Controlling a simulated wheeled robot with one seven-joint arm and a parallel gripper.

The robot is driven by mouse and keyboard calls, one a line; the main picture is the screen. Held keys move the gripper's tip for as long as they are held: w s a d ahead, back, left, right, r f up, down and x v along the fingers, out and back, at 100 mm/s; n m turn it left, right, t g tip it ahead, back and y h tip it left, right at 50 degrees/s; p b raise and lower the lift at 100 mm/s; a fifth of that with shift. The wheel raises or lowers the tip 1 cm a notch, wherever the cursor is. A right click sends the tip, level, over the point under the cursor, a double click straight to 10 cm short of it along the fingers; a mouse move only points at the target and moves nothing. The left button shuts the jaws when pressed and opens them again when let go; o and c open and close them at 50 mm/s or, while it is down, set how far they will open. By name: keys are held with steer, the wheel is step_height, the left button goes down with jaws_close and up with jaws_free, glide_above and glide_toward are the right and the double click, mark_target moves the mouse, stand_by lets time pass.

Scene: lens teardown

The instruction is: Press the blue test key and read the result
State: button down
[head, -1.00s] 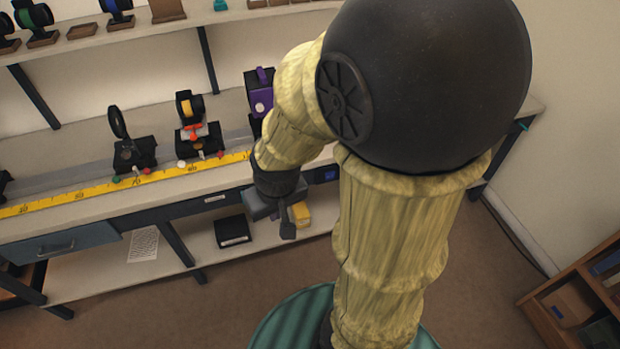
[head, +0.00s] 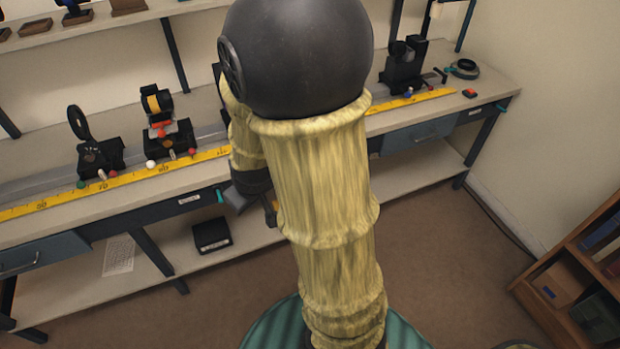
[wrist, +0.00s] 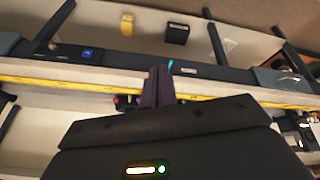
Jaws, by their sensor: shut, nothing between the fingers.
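My gripper (head: 270,212) hangs in front of the bench edge, partly hidden by my arm. In the wrist view its dark fingers (wrist: 160,72) are together and empty, overlapping the bench front beside a teal peg (wrist: 171,66). No readout of a result can be made out.
The bench carries a yellow scale (head: 120,185), lens mounts (head: 100,155) and a small red-topped box (head: 469,93). Below are a black box (head: 212,236) and a yellow box (wrist: 127,24). A bookcase (head: 575,270) stands at right. Open floor lies before the bench.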

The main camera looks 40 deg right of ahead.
steer(key=w+d+f+n+t+h+b, duration=0.1)
steer(key=w+d+f+n+h+b, duration=0.1)
steer(key=d+f+b, duration=0.6)
steer(key=w+d+f+n+t+h+b, duration=0.1)
steer(key=w+d+f+n+h+b, duration=0.2)
steer(key=d+f+n+h+b, duration=0.2)
steer(key=w+d+f+n+t+h+b, duration=0.1)
steer(key=w+d+f+n+h+b, duration=0.2)
steer(key=d+f+b, duration=0.7)
steer(key=d+f+h, duration=0.2)
steer(key=d+f, duration=0.2)
steer(key=shift+d+f+n+t+b, duration=0.2)
steer(key=shift+n+t+b, duration=0.1)
steer(key=shift+n+b, duration=0.1)
steer(key=w+d+p, duration=0.1)
steer(key=w+d, duration=0.1)
steer(key=w, duration=0.6)
steer(key=shift+w, duration=0.25)
steer(key=shift+w+d+p, duration=0.1)
steer(key=shift+w+p, duration=0.3)
steer(key=shift+p, duration=0.05)
